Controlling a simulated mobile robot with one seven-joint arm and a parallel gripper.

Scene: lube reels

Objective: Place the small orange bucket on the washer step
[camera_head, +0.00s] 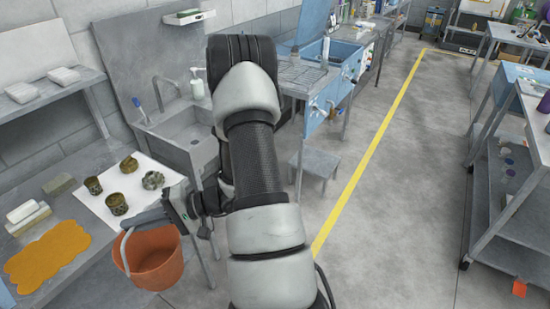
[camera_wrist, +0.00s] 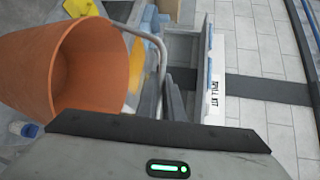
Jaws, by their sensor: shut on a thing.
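The small orange bucket (camera_head: 157,268) hangs by its grey handle from my gripper (camera_head: 140,220) at the lower left of the head view. My gripper is shut on the handle. The bucket is in the air beside the front edge of the left workbench. In the wrist view the orange bucket (camera_wrist: 28,65) fills the left side, tilted in the picture with its opening showing, and the handle curves toward the jaws. The washer step (camera_head: 316,164) is a low grey stool on the floor in front of the blue parts washer (camera_head: 330,85). Its top looks bare.
The left workbench (camera_head: 52,258) holds several metal parts on a white sheet (camera_head: 128,205), and an orange cloth (camera_head: 47,256). A grey sink (camera_head: 185,125) stands between the bench and washer. Floor right of the yellow line (camera_head: 375,145) is open. A cart (camera_head: 500,200) stands far right.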

